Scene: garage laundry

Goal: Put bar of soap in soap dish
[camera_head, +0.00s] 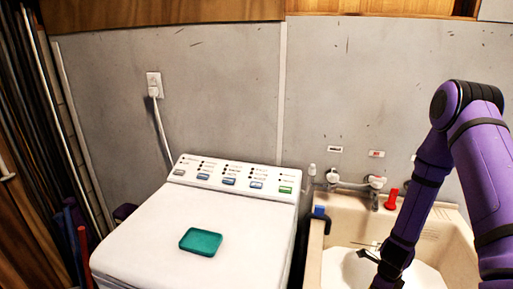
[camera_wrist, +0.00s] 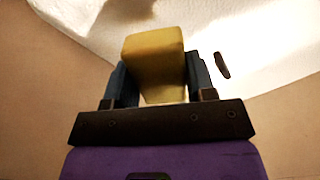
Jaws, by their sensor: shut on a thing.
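The soap dish (camera_head: 201,241) is a shallow teal tray lying flat on top of the white washing machine, left of the sink, and it looks empty. My gripper (camera_head: 372,254) is low inside the sink at the right, well apart from the dish. In the wrist view my gripper (camera_wrist: 158,85) is shut on a yellow block, the bar of soap (camera_wrist: 154,55), with a dark finger on each side. The soap cannot be made out in the head view.
The washing machine (camera_head: 140,240) has a raised control panel (camera_head: 235,178) at its back. The beige sink (camera_head: 313,262) has a wall faucet (camera_head: 350,183), a red item (camera_head: 391,199) and a blue-capped item (camera_head: 319,212) at its rim. The machine top around the dish is clear.

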